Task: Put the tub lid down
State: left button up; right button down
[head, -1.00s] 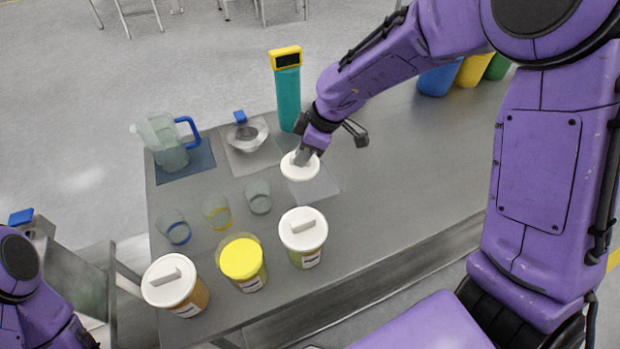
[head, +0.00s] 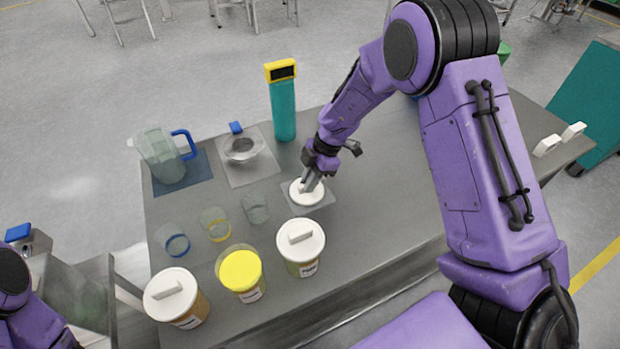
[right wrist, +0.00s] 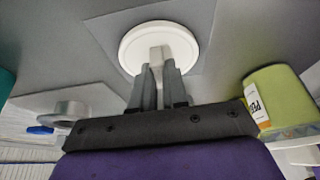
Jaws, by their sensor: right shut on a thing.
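The white round tub lid (head: 306,194) is over the pale square mat (head: 322,203) on the grey table. My right gripper (head: 312,182) is above it, shut on the lid's handle. In the right wrist view the lid (right wrist: 150,36) shows with its handle between the two fingers (right wrist: 160,72), and the mat lies beneath it. I cannot tell for sure whether the lid touches the mat. An open tub with yellow contents (head: 240,271) stands at the front, between two lidded tubs. My left gripper is out of view; only part of my left arm shows at the lower left.
Lidded tubs stand at the front left (head: 176,298) and front middle (head: 301,246). Several clear cups (head: 215,223) stand behind them. A jug (head: 163,158), a metal bowl (head: 243,147) and a teal post with a yellow head (head: 283,108) are at the back.

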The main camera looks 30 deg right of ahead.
jog(key=shift+f, duration=0.1)
jog(key=c, duration=1.1)
grip_release()
jog(key=shift+c, duration=0.2)
jog(key=b+v, duration=0.1)
jog(key=v, duration=1.1)
jog(key=shift+d, duration=0.1)
